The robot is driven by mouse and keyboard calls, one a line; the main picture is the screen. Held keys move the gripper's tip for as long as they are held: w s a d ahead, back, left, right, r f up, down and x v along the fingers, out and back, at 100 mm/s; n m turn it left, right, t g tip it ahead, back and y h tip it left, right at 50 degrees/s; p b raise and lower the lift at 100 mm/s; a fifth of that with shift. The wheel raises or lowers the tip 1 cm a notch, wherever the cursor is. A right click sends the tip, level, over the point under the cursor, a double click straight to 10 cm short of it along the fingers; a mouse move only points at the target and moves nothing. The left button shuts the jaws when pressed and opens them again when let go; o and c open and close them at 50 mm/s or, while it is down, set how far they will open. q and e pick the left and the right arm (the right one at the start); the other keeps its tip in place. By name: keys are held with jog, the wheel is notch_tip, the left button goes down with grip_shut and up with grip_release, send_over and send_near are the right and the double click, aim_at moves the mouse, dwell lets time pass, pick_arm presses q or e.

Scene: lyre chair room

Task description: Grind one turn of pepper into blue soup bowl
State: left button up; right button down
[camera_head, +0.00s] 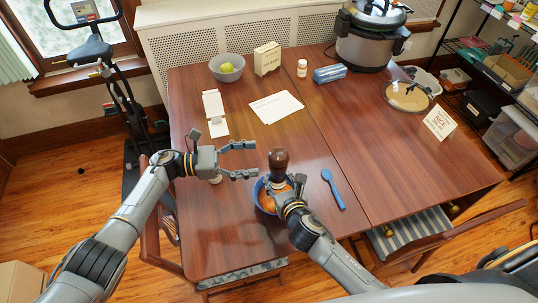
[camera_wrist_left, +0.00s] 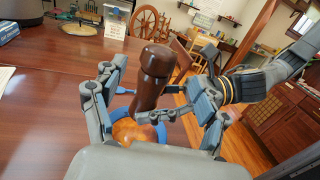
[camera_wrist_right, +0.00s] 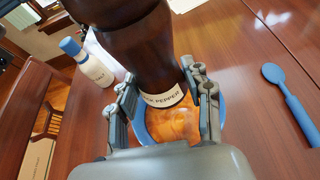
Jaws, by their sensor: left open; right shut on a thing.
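The blue soup bowl (camera_head: 264,198) holds orange soup and sits near the table's front edge; its rim also shows in the right wrist view (camera_wrist_right: 142,128). My right gripper (camera_head: 286,195) is shut on the dark brown pepper mill (camera_head: 279,160), low down near its cream "PEPPER" band (camera_wrist_right: 163,98). The mill is over the bowl, roughly upright in the head view. My left gripper (camera_head: 246,160) is open and empty, left of the mill's upper part. In the left wrist view the mill (camera_wrist_left: 153,78) stands between the open fingers, seemingly beyond them. The mill's lower end is partly hidden.
A white salt shaker with a blue cap (camera_wrist_right: 88,62) stands beside the bowl, partly behind my left gripper in the head view. A blue spoon (camera_head: 333,188) lies right of the bowl. Papers (camera_head: 276,107), a grey bowl (camera_head: 227,68) and a cooker (camera_head: 365,40) are farther back.

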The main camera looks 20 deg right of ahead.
pick_arm(q)
jog(key=shift+w+a, duration=0.15)
jog(key=shift+a, duration=0.9)
jog(key=shift+w+a, duration=0.15)
jog(key=shift+a, duration=0.85)
jog(key=n+t+y, duration=0.4)
jog(key=n+y, duration=0.2)
jog(key=y, duration=0.8)
send_near(278, 153)
jog(key=x, duration=1)
jog(key=shift+w+d+f, duration=0.1)
jog(key=shift+d+f, duration=0.1)
jog(key=shift+f, duration=0.1)
jog(key=c, duration=1.2)
jog(key=shift+o, duration=0.2)
